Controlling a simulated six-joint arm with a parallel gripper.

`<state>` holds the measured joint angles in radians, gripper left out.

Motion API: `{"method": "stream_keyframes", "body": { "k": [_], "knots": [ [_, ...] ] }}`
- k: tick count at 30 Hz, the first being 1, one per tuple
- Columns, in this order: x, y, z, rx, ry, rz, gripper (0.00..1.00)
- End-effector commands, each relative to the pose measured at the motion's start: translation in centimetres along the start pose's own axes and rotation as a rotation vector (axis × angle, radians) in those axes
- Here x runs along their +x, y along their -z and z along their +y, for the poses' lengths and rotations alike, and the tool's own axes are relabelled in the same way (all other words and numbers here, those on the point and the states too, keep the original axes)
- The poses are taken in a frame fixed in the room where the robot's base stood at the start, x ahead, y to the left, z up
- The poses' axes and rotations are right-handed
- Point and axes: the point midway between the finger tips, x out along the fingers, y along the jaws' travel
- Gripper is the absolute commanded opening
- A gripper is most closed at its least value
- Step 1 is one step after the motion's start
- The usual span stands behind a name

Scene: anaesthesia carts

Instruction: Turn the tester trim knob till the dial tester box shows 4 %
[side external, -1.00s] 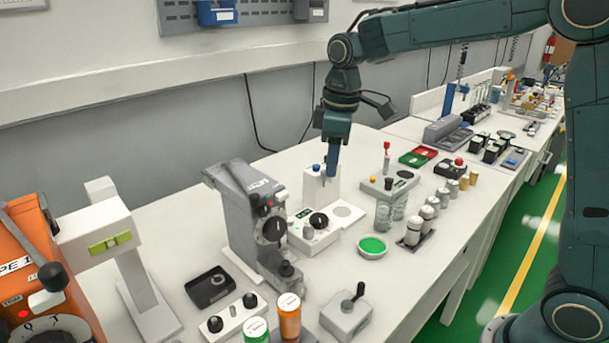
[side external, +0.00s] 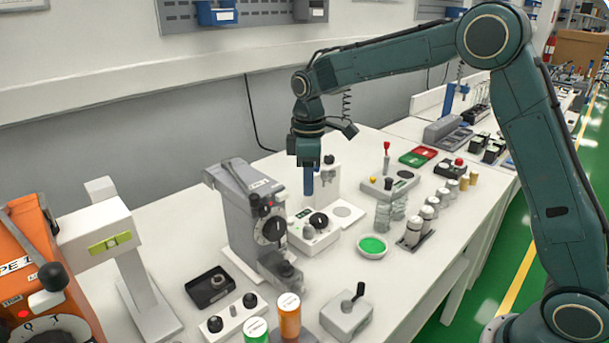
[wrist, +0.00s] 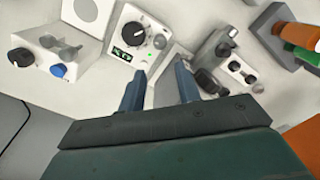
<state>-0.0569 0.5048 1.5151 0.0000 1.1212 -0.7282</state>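The dial tester box (side external: 316,234) is a small white box with a black knob (side external: 318,220) and a smaller grey knob (side external: 308,232) on its top. In the wrist view the tester box (wrist: 140,45) lies ahead of the fingers. Its small dark display (wrist: 124,57) shows green digits too small to read surely. The black knob (wrist: 134,30) has a white pointer mark, and the grey knob (wrist: 160,42) sits beside it. My gripper (wrist: 160,78) is open and empty. In the side view my gripper (side external: 309,192) points down just behind and above the box, apart from it.
A grey vaporizer-like unit (side external: 242,215) stands close left of the box. A white stand with knobs (side external: 327,185) is behind it. Grey-capped bottles (side external: 390,218) and a green-filled dish (side external: 373,246) are to the right.

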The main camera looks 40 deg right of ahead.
Motion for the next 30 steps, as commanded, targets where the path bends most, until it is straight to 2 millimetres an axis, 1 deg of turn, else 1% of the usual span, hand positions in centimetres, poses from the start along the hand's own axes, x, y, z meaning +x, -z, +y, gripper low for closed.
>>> {"method": "stream_keyframes", "body": {
  "k": [5, 15, 21, 27, 30],
  "knots": [
    [2.2, -0.1, -0.1, 0.0, 0.003, -0.003, 0.33],
    [7.4, -0.1, -0.1, 0.001, 0.003, -0.003, 0.33],
    [10.2, -0.1, -0.1, 0.001, 0.003, -0.003, 0.33],
    [11.9, -0.1, -0.1, 0.001, 0.002, -0.002, 0.33],
    [12.3, -0.1, 0.0, 0.001, 0.0, 0.0, 0.33]
  ]
}}
